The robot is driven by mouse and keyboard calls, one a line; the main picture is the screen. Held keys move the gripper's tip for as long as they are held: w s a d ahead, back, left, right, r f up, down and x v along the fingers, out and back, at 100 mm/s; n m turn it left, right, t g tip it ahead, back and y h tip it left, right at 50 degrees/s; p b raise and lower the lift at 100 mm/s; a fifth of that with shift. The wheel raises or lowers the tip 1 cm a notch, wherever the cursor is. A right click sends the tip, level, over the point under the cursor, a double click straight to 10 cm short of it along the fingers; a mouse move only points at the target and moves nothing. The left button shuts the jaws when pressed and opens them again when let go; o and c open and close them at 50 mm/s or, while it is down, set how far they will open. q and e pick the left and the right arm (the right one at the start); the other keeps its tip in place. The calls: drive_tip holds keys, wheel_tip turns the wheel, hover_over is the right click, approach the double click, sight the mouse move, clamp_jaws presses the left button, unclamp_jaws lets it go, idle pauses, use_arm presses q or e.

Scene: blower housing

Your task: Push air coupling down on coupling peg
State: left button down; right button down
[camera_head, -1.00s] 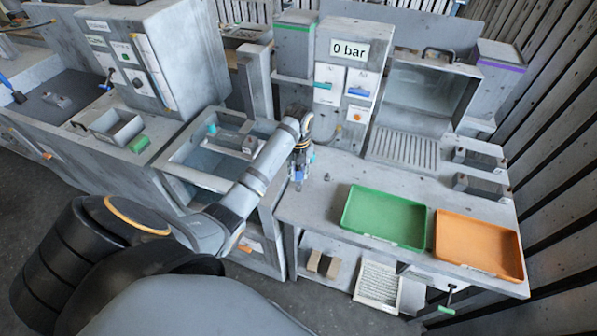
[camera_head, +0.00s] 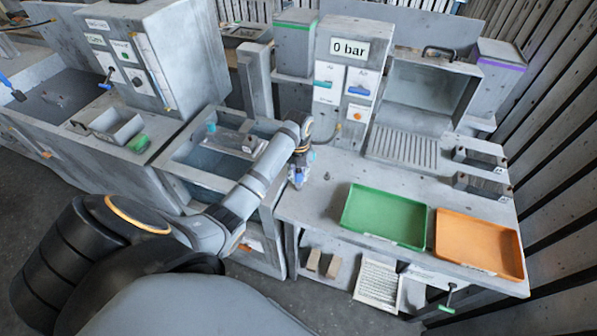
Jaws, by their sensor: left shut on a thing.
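My left gripper (camera_head: 298,172) hangs over the left end of the grey workbench, its fingers pointing down. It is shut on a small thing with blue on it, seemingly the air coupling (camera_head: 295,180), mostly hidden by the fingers. The lower end of the coupling is close to the bench top. I cannot tell whether it touches a peg beneath it. A small dark peg-like stub (camera_head: 327,176) stands on the bench just right of the gripper, apart from it. My right gripper is not in view.
A green tray (camera_head: 386,240) and an orange tray (camera_head: 478,268) lie on the workbench (camera_head: 310,207) to the right. Behind stands a panel with a "0 bar" display (camera_head: 348,47) and a slatted open box (camera_head: 403,147). A sink-like basin (camera_head: 190,156) is to the left.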

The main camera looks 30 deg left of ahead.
use_arm(q)
drive_tip(key=shift+f, duration=0.25)
idle(0.3)
drive_tip(key=shift+f, duration=0.25)
drive_tip(key=shift+p, duration=0.35)
drive_tip(key=shift+f, duration=0.15)
